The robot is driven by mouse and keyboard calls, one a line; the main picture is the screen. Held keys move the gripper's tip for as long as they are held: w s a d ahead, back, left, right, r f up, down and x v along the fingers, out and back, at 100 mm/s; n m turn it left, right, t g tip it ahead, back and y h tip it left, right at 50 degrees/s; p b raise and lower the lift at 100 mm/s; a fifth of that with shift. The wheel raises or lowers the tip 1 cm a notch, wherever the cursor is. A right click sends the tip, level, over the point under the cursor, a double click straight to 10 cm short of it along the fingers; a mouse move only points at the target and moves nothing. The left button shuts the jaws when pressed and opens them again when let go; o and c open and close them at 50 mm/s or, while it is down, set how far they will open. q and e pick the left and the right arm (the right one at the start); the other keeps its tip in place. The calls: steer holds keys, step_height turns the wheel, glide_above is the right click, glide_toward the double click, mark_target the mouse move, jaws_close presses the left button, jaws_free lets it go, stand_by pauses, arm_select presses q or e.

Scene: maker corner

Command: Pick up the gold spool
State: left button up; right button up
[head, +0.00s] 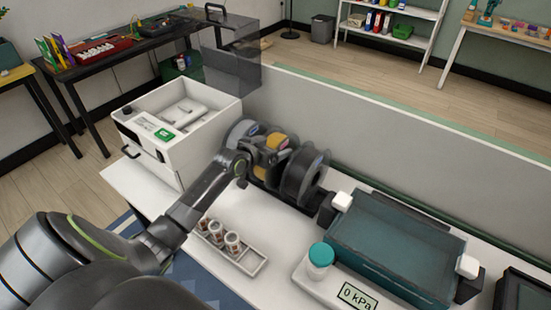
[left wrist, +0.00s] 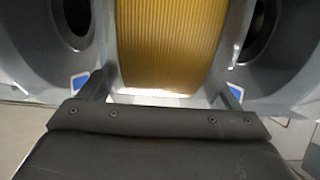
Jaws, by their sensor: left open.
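The gold spool (head: 279,141) sits in a row of grey-flanged spools on the white bench, partly hidden by my left gripper in the head view. Its wound gold filament (left wrist: 172,45) fills the top middle of the left wrist view. My left gripper (head: 262,157) is at the near side of the gold spool. Its jaws (left wrist: 163,90) are open, one finger towards each side of the gold winding. I cannot tell whether they touch the flanges. My right gripper is not in view.
A white box-shaped machine (head: 170,125) with its lid raised stands left of the spools. A tray (head: 252,262) of small jars lies in front. A low partition (head: 400,130) runs behind.

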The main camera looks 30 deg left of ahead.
arm_select(q)
jaws_close()
steer(key=shift+w+r, duration=0.1)
steer(key=shift+r, duration=0.05)
stand_by(0.4)
steer(key=shift+r, duration=0.1)
